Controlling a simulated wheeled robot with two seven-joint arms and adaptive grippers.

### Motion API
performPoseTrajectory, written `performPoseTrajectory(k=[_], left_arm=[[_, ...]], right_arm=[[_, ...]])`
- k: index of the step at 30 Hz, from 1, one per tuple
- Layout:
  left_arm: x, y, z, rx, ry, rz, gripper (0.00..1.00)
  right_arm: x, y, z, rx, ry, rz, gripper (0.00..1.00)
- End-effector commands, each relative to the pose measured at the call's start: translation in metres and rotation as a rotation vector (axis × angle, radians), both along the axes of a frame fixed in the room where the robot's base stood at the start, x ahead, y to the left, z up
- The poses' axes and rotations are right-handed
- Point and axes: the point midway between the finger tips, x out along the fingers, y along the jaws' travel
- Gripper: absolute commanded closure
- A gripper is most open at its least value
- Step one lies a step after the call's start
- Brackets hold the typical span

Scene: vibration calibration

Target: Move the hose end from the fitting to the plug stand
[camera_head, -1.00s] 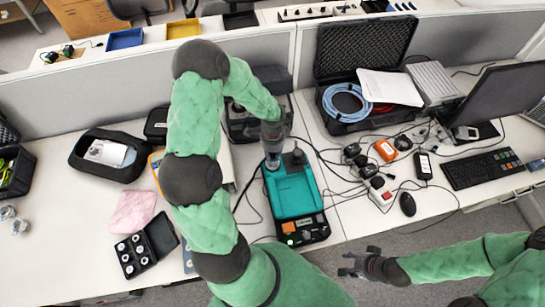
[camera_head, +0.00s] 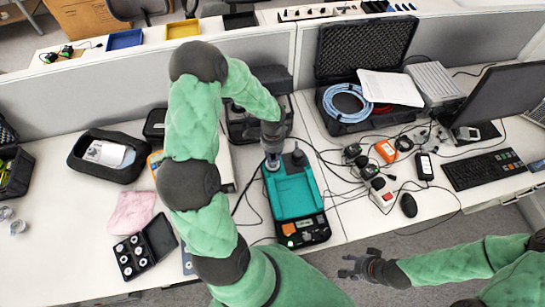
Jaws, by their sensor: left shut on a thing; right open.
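A teal and black device (camera_head: 293,192) stands on the bench in front of me, with a small control panel at its near end. My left gripper (camera_head: 272,152) points down over its far left corner and is shut on a small piece, most likely the hose end. The gripper hides most of this piece. A round grey part (camera_head: 272,164) shows just below the fingers, and I cannot tell if it is the fitting. A dark upright knob (camera_head: 299,157) stands just right of it. I cannot clearly identify the plug stand. My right gripper (camera_head: 357,268) is open and empty, in front of the bench edge.
Black cables run on both sides of the device. To the left are a pink cloth (camera_head: 132,212) and an open black box (camera_head: 160,236).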

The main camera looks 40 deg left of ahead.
Motion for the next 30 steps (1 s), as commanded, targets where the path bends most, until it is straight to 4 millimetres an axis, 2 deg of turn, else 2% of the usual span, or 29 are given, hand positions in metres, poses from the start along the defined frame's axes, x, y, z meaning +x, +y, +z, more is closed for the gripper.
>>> performPoseTrajectory(k=[30], left_arm=[[0.0,0.0,-0.001,-0.001,0.001,0.175,1.0]], right_arm=[[0.0,0.0,-0.017,0.0,0.0,0.0,0.51]])
